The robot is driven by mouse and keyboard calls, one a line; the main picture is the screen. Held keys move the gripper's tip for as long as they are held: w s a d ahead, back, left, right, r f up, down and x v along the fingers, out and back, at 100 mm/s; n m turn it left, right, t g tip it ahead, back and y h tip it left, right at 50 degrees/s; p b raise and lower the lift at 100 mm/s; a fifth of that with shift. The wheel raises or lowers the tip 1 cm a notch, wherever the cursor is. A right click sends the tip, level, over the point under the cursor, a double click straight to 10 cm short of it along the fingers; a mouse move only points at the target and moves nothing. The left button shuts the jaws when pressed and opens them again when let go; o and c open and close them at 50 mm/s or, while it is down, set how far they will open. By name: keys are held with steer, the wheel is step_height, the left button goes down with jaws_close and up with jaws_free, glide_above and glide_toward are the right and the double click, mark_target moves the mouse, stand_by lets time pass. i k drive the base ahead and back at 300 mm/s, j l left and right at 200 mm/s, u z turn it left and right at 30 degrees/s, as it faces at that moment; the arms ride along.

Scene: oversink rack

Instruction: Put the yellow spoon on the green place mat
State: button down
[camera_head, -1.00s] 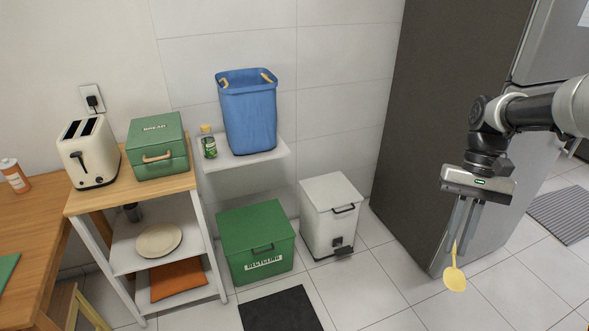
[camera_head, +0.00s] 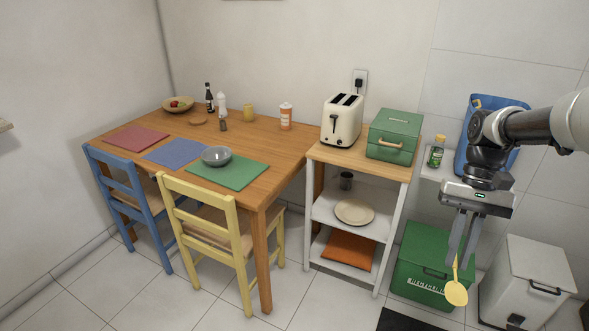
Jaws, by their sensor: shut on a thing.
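My gripper (camera_head: 460,264) is at the right of the view, pointing down, shut on the yellow spoon (camera_head: 456,293). The spoon hangs with its bowl down, in front of the green recycling bin; the upper end of its handle is hidden between the fingers. The green place mat (camera_head: 240,173) lies on the wooden table, near its front right corner, well to the left of my gripper. A grey bowl (camera_head: 216,155) stands at the mat's left edge, seeming to overlap it.
A blue mat (camera_head: 172,153) and a red mat (camera_head: 137,138) lie farther left. A yellow chair (camera_head: 233,238) and a blue chair (camera_head: 135,195) stand at the table's front. A shelf unit (camera_head: 400,170) with toaster (camera_head: 342,120) and green bread box (camera_head: 394,133) stands between table and gripper.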

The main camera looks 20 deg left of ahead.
mark_target(245, 174)
steer(key=j+u, duration=0.1)
steer(key=u, duration=0.35)
steer(key=i+j+u, duration=0.1)
steer(key=u, duration=0.35)
steer(key=i+u, duration=0.1)
steer(key=u, duration=0.3)
steer(key=i+j, duration=0.2)
steer(key=i, duration=0.35)
steer(key=i+j, duration=0.2)
steer(key=i, duration=0.35)
steer(key=i+j, duration=0.25)
steer(key=i, duration=0.3)
